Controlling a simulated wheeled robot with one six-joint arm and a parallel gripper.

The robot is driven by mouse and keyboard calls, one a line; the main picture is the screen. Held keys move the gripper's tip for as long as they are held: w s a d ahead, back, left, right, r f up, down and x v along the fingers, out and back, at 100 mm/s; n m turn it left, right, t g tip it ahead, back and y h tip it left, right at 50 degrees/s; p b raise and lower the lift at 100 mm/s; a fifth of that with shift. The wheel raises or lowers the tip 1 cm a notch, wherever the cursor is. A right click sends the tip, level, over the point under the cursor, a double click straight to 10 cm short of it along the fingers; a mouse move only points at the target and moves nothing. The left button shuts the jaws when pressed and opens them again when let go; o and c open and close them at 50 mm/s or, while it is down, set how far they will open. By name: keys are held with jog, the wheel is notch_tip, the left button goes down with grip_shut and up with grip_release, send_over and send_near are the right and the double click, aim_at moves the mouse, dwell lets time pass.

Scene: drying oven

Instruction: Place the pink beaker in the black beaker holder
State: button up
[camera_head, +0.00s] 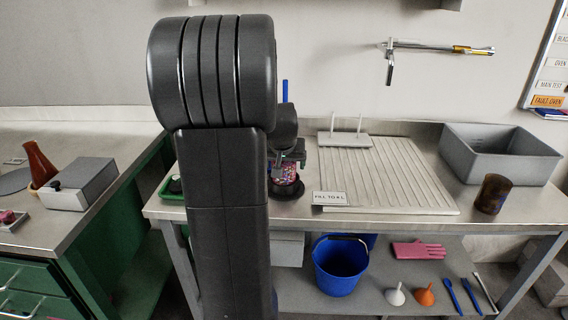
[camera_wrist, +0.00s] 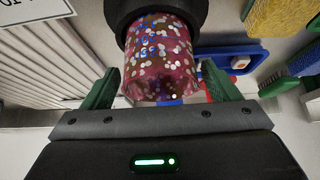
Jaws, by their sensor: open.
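The pink beaker (camera_wrist: 160,55), speckled with white dots and blue print, stands with one end inside the black beaker holder (camera_wrist: 118,8). In the head view the beaker (camera_head: 288,173) shows just above the round black holder (camera_head: 287,193) on the bench. My gripper (camera_wrist: 160,72) is open, with one green finger on each side of the beaker. A gap shows between the fingers and the beaker's wall. In the head view my gripper (camera_head: 290,160) is partly hidden behind my arm. How deep the beaker sits is hidden by the holder's rim.
A ribbed draining board (camera_head: 385,175) with a label card (camera_head: 329,198) lies right of the holder. A grey basin (camera_head: 500,153) and a dark brown beaker (camera_head: 493,194) stand farther right. A green tray (camera_head: 172,190) is at the left, partly behind my arm.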

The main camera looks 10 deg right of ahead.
jog(key=p+v, duration=0.1)
jog(key=v, duration=1)
jog(key=shift+s+r, duration=0.2)
jog(key=shift+r, duration=0.15)
jog(key=shift+a+p, duration=0.1)
jog(key=shift+p, duration=0.2)
